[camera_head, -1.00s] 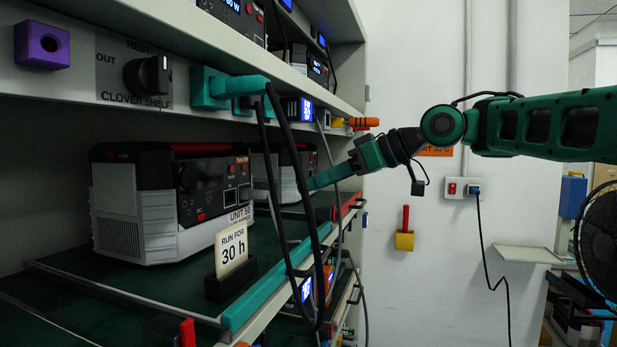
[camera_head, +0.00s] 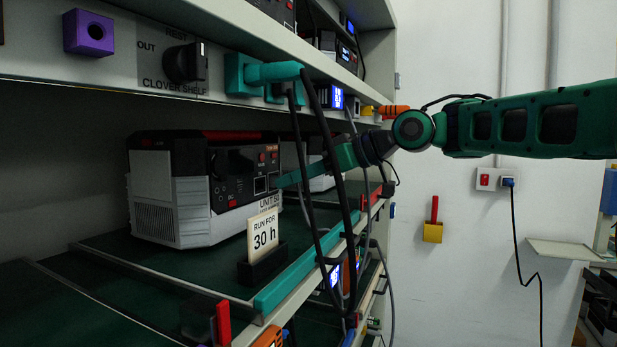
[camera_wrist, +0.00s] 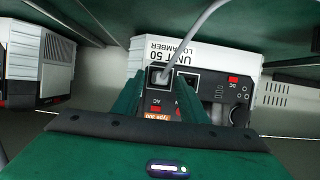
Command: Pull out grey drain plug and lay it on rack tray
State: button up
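The white, black and red unit 50 (camera_head: 190,190) stands on the green rack tray (camera_head: 190,272), its front panel facing right. In the wrist view its panel (camera_wrist: 207,92) is upside down. The grey drain plug (camera_wrist: 161,76) sits in the left of two square sockets there, with a grey cable (camera_wrist: 192,32) running up and right from it. My gripper (camera_head: 284,180) reaches in at the panel's lower right edge. In the wrist view its green fingers stand apart, one on each side of the plug, with gaps visible. Contact is not visible.
A "RUN FOR 30 h" card (camera_head: 264,235) in a black holder stands at the tray's front. Black cables hang from a teal plug (camera_head: 272,72) and cross before my gripper. A second unit (camera_wrist: 40,62) stands beside unit 50. The tray's front left is clear.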

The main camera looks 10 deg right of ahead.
jog(key=shift+w+a+f, duration=0.1)
jog(key=shift+a, duration=0.15)
grip_shut()
jog(key=c, duration=0.8)
grip_release()
grip_shut()
jog(key=shift+s+d, duration=0.45)
jog(key=shift+d, duration=0.3)
jog(key=shift+s+d, duration=0.35)
jog(key=shift+d, duration=0.2)
jog(key=shift+s+d, duration=0.3)
jog(key=shift+d, duration=0.2)
